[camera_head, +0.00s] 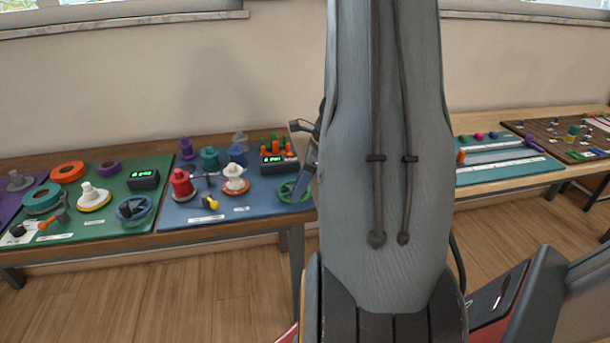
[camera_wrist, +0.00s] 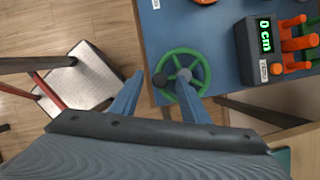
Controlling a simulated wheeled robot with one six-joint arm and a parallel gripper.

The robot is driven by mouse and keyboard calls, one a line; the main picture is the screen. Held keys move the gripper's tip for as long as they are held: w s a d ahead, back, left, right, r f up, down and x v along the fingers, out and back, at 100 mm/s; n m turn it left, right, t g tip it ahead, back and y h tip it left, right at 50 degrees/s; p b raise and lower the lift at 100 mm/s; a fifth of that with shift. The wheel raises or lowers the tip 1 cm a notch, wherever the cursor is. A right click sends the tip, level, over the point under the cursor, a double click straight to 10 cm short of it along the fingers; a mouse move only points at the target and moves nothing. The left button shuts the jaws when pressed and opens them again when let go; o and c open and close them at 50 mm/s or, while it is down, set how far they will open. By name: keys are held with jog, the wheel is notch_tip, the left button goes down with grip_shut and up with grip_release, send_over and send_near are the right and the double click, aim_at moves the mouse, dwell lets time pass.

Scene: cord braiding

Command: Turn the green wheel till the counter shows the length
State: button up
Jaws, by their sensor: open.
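The green wheel (camera_wrist: 204,75) lies at the front edge of a blue board, with a grey hub and a dark knob on its rim. It also shows in the head view (camera_head: 288,191), partly behind my arm. The counter (camera_wrist: 259,42) is a dark box beside the wheel; its green display reads 0 cm. In the head view the counter (camera_head: 271,160) stands behind the wheel. My gripper (camera_wrist: 160,84) is open, its two blue fingers apart near the wheel's near side. One finger overlaps the rim in view; I cannot tell whether it touches.
Orange pegs (camera_wrist: 299,38) stand beside the counter. The blue board (camera_head: 240,215) also carries several spools. A green board (camera_head: 115,220) with rolls and another counter is to its left. A stool (camera_wrist: 85,85) stands on the floor in the wrist view.

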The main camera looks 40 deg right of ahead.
jog(key=shift+x, duration=0.75)
grip_shut()
